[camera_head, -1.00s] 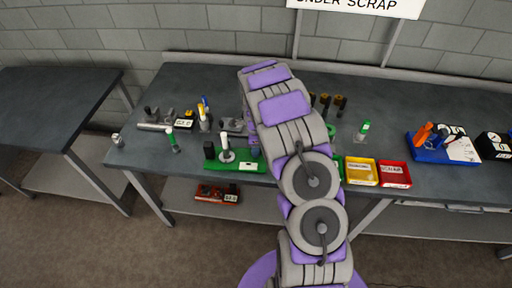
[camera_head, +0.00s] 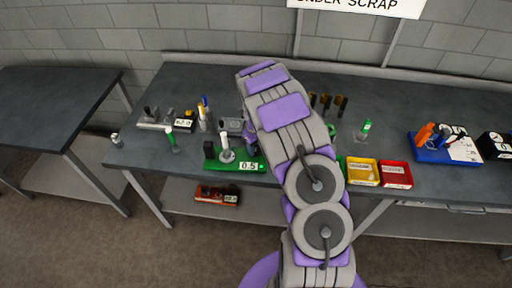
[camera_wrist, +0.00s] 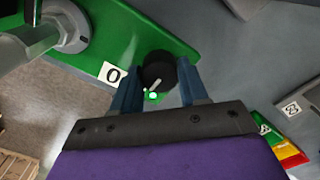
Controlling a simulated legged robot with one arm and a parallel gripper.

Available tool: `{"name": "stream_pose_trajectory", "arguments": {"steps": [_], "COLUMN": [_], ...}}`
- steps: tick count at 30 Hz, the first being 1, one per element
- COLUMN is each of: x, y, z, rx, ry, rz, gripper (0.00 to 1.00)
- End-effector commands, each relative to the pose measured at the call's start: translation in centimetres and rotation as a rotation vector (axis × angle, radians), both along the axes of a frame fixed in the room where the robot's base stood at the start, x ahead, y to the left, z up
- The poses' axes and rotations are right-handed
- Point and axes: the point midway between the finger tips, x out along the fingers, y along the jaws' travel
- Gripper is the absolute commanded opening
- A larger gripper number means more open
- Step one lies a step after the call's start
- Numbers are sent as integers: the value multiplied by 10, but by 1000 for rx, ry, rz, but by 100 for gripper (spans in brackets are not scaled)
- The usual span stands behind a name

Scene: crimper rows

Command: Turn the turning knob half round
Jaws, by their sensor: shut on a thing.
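The turning knob (camera_wrist: 158,72) is black and round with a white pointer line, and sits on the green board (camera_wrist: 190,55) in the wrist view. The pointer slants from lower left to upper right. My gripper (camera_wrist: 157,82) is shut on the knob, one blue-grey finger at each side. A white label (camera_wrist: 112,73) beside it is partly covered by a finger. In the head view the green board (camera_head: 222,162) lies at the bench's front edge, and its label (camera_head: 248,166) reads 0.5. I cannot make out the knob there.
A white post (camera_head: 225,142) and a black block (camera_head: 209,150) stand on the board. A green-capped bottle (camera_head: 171,137) stands to its left. Yellow (camera_head: 363,171) and red (camera_head: 396,175) trays lie to the right of my arm. The bench between has little free room.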

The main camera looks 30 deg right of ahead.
Motion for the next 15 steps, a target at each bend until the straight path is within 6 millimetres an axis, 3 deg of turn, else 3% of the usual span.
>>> {"name": "stream_pose_trajectory", "arguments": {"steps": [15], "x": [2], "y": [-1], "z": [2], "rx": [-2], "ry": [-6], "rz": [-78], "gripper": [13]}}
